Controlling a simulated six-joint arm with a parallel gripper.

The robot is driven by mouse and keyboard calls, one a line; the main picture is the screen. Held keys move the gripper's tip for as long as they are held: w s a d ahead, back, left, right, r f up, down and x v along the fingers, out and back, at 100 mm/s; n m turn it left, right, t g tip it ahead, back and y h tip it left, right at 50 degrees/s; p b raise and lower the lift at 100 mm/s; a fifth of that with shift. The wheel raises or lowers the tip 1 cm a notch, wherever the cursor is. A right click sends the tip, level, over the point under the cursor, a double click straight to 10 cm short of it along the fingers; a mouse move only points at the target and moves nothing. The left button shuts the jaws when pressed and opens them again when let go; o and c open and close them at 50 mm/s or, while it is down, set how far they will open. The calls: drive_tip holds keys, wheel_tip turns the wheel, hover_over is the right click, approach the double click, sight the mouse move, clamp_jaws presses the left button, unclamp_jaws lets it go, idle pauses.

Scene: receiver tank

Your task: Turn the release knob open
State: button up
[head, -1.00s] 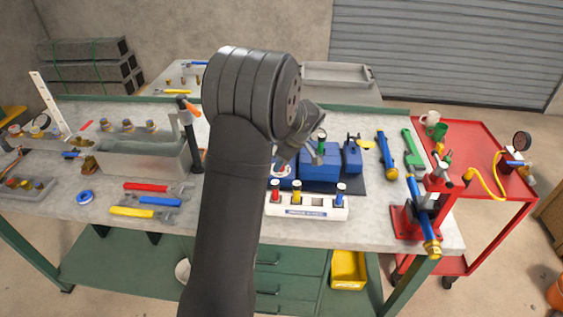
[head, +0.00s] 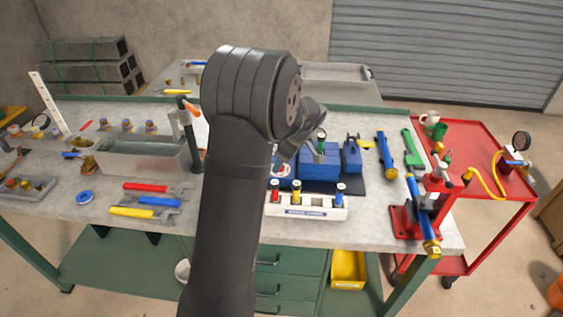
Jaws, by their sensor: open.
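My gripper (head: 283,158) points down over the left end of a blue unit (head: 320,166) on the grey workbench. My arm's wrist partly hides it, and its fingertips show only in part. The blue unit has a blocky body, a smaller blue block at its right and a dark fitting with a green part (head: 321,142) on top. A round white-and-red part (head: 281,171) sits at its left end, close under my gripper. I cannot tell for certain which part is the release knob, or whether my gripper touches anything.
A white block (head: 318,206) with red, yellow and blue capped pieces stands in front of the unit. A red stand (head: 408,222) with a blue cylinder is at the right bench edge. A grey bin (head: 140,155) and wrenches (head: 150,200) lie left. A red cart (head: 490,190) stands right.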

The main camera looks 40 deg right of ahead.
drive_tip(key=v, duration=1.6)
drive_tip(key=shift+r, duration=0.3)
drive_tip(key=x, duration=1.7)
drive_tip(key=shift+f, duration=0.25)
